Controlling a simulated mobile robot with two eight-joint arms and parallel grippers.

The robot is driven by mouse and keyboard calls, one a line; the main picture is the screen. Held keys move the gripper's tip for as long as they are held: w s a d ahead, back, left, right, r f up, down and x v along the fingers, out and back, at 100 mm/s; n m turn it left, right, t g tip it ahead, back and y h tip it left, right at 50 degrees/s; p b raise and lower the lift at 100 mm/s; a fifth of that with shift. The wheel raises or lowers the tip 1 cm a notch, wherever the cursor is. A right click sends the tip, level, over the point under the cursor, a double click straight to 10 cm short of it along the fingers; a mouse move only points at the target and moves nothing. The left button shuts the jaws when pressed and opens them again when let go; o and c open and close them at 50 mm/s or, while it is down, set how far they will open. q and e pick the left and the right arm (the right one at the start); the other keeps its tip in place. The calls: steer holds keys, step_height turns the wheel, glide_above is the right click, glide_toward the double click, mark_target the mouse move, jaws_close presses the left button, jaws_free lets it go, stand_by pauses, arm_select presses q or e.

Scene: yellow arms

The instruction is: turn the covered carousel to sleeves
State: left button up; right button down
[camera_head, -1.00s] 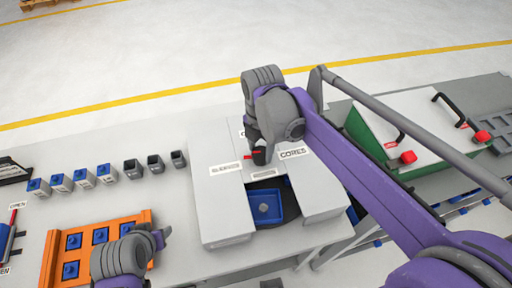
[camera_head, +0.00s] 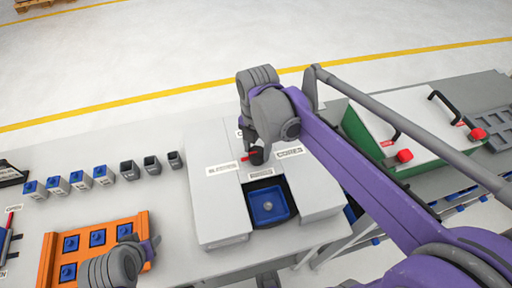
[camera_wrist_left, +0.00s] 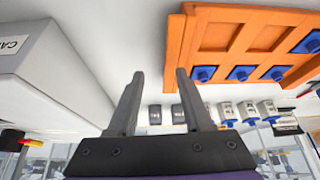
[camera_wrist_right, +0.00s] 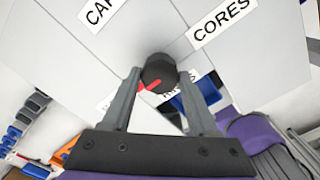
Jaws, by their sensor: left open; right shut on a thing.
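The covered carousel is a pale grey housing (camera_head: 212,200) with a dark knob (camera_head: 257,157) and red pointer (camera_head: 247,157) on top. Labels surround the knob: SLEEVES (camera_head: 222,168) on the left, CORES (camera_head: 289,153) on the right, one behind and one in front. The pointer points left, roughly toward SLEEVES. A blue tray (camera_head: 286,193) with a small grey round thing shows in the front opening. My right gripper (camera_head: 259,148) is shut on the knob, also seen between its fingers in the right wrist view (camera_wrist_right: 159,70). My left gripper (camera_wrist_left: 158,76) is open and empty.
An orange rack (camera_head: 48,262) with blue parts lies near the left gripper. Several small blue-topped and dark bins (camera_head: 126,170) stand in a row behind it. A green and white machine (camera_head: 392,122) with red buttons is at the right.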

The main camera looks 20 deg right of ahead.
steer(key=shift+c, duration=0.8)
jaws_free()
arm_select(q)
steer(key=shift+w+r+p, duration=0.15)
steer(key=shift+r+p, duration=0.2)
steer(key=shift+r, duration=0.1)
arm_select(e)
step_height(320, 180, up, 11)
steer(key=shift+f, duration=0.15)
